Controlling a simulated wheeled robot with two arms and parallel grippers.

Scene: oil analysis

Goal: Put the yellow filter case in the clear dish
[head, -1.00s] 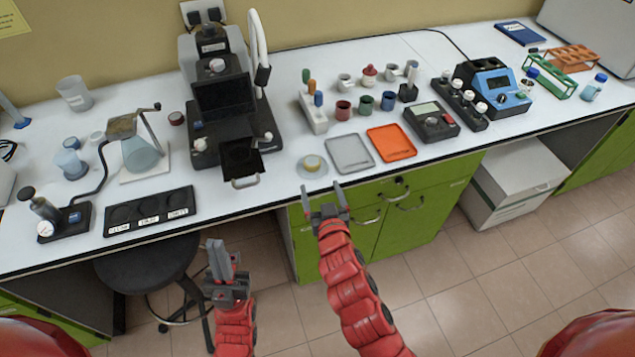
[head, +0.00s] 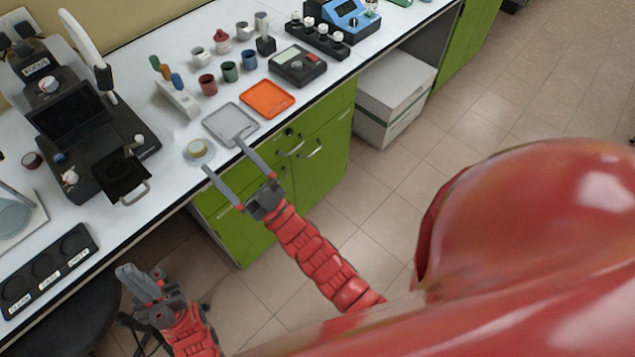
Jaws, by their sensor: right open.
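A small round dish (head: 190,157) sits near the bench's front edge, left of the grey tray. A small round yellow piece, which looks like the yellow filter case (head: 197,148), shows within the dish's outline. I cannot tell whether it rests inside it. My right gripper (head: 222,154) is open, its fingers spread and empty, at the bench's front edge. Its left fingertip is just right of and in front of the dish, apparently apart from it. My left gripper (head: 141,283) is lower left, in front of the bench, seen from the side; its fingers overlap.
The grey tray (head: 231,125) and orange tray (head: 267,99) lie right of the dish. A black microscope-like device (head: 75,115) stands left, with a handled black tray (head: 124,178) in front. A white rack (head: 177,99) and several small cups stand behind. A stool (head: 70,320) is below left.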

